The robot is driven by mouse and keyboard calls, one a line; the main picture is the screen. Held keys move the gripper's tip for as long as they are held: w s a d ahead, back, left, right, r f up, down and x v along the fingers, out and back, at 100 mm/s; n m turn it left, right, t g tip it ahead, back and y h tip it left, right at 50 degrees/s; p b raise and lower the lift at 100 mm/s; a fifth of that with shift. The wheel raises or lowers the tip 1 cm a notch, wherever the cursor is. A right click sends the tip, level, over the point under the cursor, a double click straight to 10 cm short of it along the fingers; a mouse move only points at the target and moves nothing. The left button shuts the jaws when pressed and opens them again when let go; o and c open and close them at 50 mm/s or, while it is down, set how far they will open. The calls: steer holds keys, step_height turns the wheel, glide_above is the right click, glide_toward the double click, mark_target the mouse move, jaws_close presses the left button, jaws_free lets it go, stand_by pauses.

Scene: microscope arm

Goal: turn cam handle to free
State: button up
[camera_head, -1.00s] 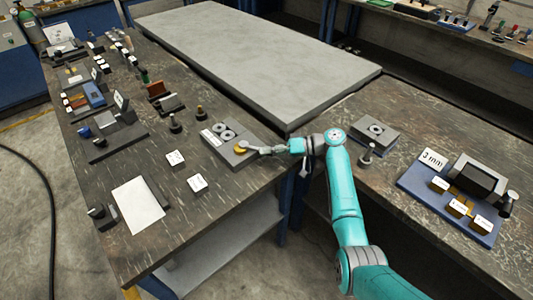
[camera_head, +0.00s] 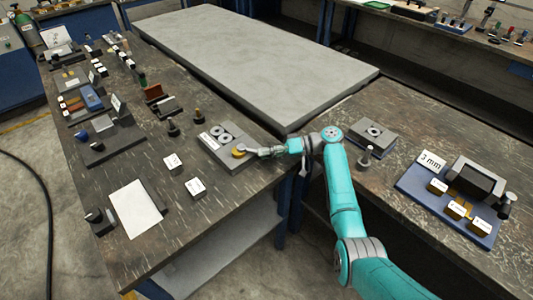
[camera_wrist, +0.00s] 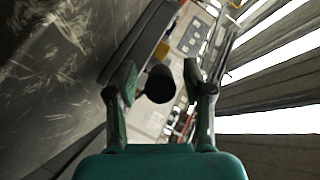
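A grey block (camera_head: 213,147) with two round metal rings (camera_head: 222,132) and a yellow part (camera_head: 239,152) lies near the right edge of the left bench. My gripper (camera_head: 251,150) is low over the block's right end, beside the yellow part. In the wrist view my gripper (camera_wrist: 159,77) has its two fingers apart. I cannot make out for certain which part is the cam handle. A small yellow spot (camera_wrist: 161,49) shows beyond the knob.
Two dark posts (camera_head: 173,128) stand left of the block, with two white labelled cubes (camera_head: 195,187) in front. A white sheet (camera_head: 136,209) lies nearer. The right bench holds a bored grey block (camera_head: 373,137) and a blue tray (camera_head: 413,203). A large grey slab (camera_head: 250,65) lies behind.

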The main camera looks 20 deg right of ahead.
steer(key=shift+r, duration=0.1)
step_height(320, 180, up, 10)
steer(key=shift+f, duration=0.1)
stand_by(0.4)
